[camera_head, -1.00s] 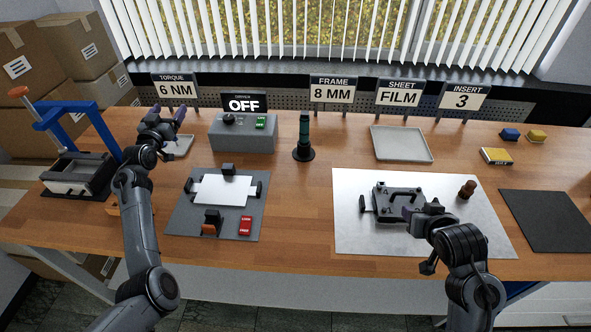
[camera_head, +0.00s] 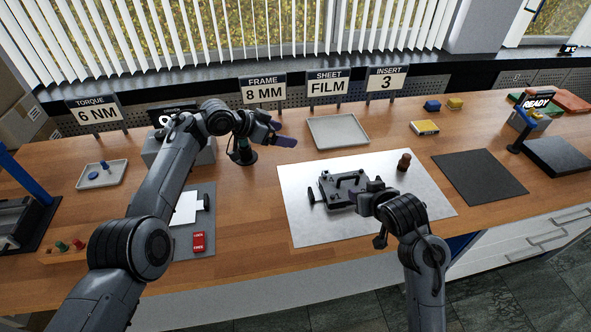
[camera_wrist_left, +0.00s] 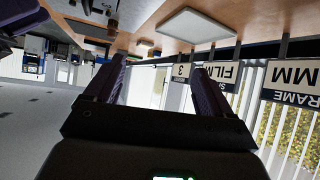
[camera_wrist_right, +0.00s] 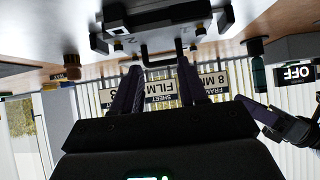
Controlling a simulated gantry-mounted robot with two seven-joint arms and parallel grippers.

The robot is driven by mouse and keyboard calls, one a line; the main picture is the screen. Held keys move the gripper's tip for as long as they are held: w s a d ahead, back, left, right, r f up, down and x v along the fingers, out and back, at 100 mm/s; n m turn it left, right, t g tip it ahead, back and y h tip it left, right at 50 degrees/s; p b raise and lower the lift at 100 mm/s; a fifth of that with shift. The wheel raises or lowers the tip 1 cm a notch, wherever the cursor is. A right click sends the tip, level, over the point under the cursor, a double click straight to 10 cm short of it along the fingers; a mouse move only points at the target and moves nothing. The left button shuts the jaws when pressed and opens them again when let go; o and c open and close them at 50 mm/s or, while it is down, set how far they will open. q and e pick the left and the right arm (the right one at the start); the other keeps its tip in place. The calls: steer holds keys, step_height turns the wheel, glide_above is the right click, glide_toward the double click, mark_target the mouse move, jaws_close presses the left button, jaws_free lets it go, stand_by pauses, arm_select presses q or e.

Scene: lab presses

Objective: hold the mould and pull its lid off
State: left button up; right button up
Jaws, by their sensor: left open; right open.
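The mould (camera_head: 335,196) is a dark block with a bar handle (camera_head: 350,180) on its top, lying on a bright metal sheet (camera_head: 300,222). My right gripper (camera_head: 365,193) is open at the mould's right front side and hides part of it. In the right wrist view the mould (camera_wrist_right: 160,18) is at the top, with the handle (camera_wrist_right: 150,52) close to the tips of my right gripper (camera_wrist_right: 160,68); I cannot tell whether they touch. My left gripper (camera_head: 287,133) is open and empty, above the table behind and left of the mould. It also shows in the left wrist view (camera_wrist_left: 158,66).
A brown knob (camera_head: 404,162) stands on the sheet right of the mould. A grey tray (camera_head: 338,131) lies behind it, and a black mat (camera_head: 480,177) to the right. A dark green-topped post (camera_head: 243,152) stands beside my left wrist. Bare wood lies between the tray and sheet.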

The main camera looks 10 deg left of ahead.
arm_select(q)
steer(key=s+d+f+m+g+y, duration=0.2)
steer(key=s+d+f+g, duration=0.1)
steer(key=s+d, duration=0.15)
steer(key=m+g+y, duration=0.2)
steer(key=y, duration=0.1)
glide_toward(310, 193)
steer(key=x, duration=0.9)
steer(key=shift+w+f, duration=0.15)
steer(key=shift+f, duration=0.1)
jaws_close()
